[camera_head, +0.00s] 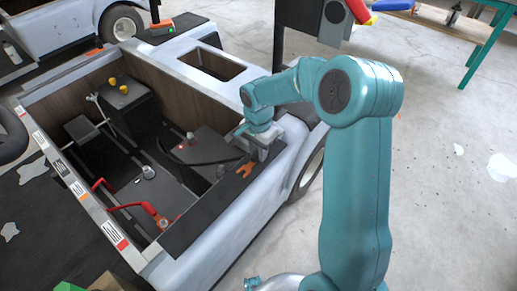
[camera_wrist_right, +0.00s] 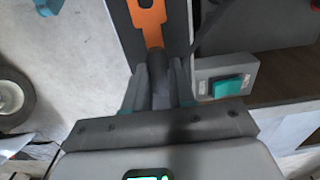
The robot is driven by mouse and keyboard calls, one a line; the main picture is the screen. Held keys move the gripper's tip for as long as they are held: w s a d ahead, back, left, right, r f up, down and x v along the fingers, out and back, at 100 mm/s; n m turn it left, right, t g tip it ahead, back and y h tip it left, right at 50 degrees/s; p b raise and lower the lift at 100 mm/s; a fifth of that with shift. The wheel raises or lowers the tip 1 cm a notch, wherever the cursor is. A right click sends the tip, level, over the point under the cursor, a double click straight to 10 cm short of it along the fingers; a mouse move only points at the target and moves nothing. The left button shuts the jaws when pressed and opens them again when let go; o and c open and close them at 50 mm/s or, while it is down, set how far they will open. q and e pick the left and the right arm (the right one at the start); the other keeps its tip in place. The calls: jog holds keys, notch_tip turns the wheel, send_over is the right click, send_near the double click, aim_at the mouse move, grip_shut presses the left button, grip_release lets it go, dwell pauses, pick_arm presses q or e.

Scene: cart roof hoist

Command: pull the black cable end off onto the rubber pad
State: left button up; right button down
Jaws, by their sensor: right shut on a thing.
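My right gripper (camera_head: 262,148) is at the cart's near right corner. In the right wrist view its fingers (camera_wrist_right: 165,85) are shut on a dark cylindrical piece, which looks like the black cable end (camera_wrist_right: 158,65). In the head view, the black cable (camera_head: 205,163) sags in a curve from near this gripper into the open cart. A black pad-like strip (camera_head: 195,228) lies along the cart's near edge, to the left of and below the gripper; it also seems to show in the wrist view (camera_wrist_right: 124,22). My left gripper cannot be made out.
A red lever (camera_head: 140,207) and a black box (camera_head: 125,105) are inside the cart.

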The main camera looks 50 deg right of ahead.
jog(key=c, duration=0.9)
grip_release()
jog(key=shift+o, duration=0.2)
jog(key=shift+r, duration=0.15)
notch_tip(320, 180, up, 16)
jog(key=p, duration=0.4)
jog(key=shift+s, duration=0.1)
